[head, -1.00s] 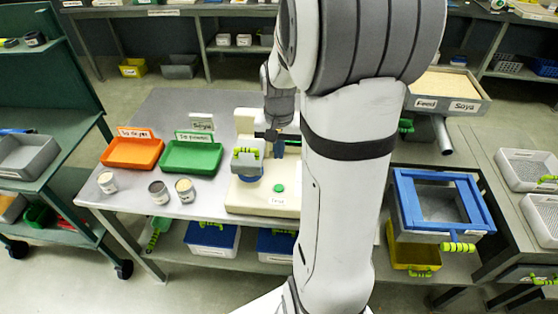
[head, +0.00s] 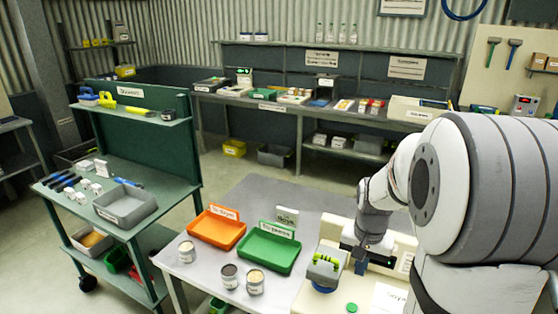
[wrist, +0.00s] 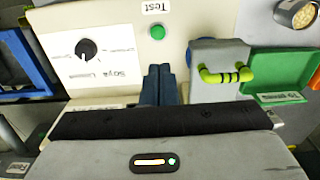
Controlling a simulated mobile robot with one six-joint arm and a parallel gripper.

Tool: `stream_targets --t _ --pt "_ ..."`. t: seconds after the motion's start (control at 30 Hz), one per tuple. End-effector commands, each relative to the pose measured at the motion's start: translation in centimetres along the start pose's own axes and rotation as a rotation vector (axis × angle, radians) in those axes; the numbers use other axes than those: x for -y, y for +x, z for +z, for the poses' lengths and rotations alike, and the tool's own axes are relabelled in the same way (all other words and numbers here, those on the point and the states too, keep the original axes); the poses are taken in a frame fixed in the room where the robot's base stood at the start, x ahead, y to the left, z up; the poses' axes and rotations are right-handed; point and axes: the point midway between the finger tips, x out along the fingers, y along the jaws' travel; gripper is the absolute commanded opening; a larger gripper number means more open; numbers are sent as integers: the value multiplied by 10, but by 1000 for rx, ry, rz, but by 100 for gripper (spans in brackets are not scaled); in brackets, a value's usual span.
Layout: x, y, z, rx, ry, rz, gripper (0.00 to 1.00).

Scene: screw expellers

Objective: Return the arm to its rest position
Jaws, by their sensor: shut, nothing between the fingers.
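My arm reaches in from the right of the head view, over the cream test machine (head: 375,291). My gripper (head: 360,266) is above that machine, pointing down, beside its grey block with a lime-green handle (head: 326,265). In the wrist view my gripper's dark fingers (wrist: 159,84) are together with nothing between them. They are over the machine's cream panel (wrist: 110,45), near the green button (wrist: 157,32) and the black knob (wrist: 86,49). The lime-green handle (wrist: 225,75) is to the right of the fingers, apart from them.
An orange tray (head: 217,233) and a green tray (head: 268,253) stand left of the machine. Several cans (head: 229,276) stand in front of them. A green cart (head: 125,215) with a grey bin is at the left. A long bench (head: 300,105) runs along the back.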

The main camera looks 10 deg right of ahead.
Motion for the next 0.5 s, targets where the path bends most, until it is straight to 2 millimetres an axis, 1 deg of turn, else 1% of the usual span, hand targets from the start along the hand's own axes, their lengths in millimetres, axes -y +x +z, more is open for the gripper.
stream_targets --t 0.07,0.17,0.2,0.33,0.4,0.5 --pt "6 -11 10 -18 -36 -6 0" --pt "15 -30 33 -51 -116 -16 0" --pt "20 -39 45 -68 -158 -22 0" --pt "29 -63 88 -122 -297 -39 0" --pt "31 -72 110 -150 -367 -49 0" --pt "32 -81 136 -184 -454 -60 0"
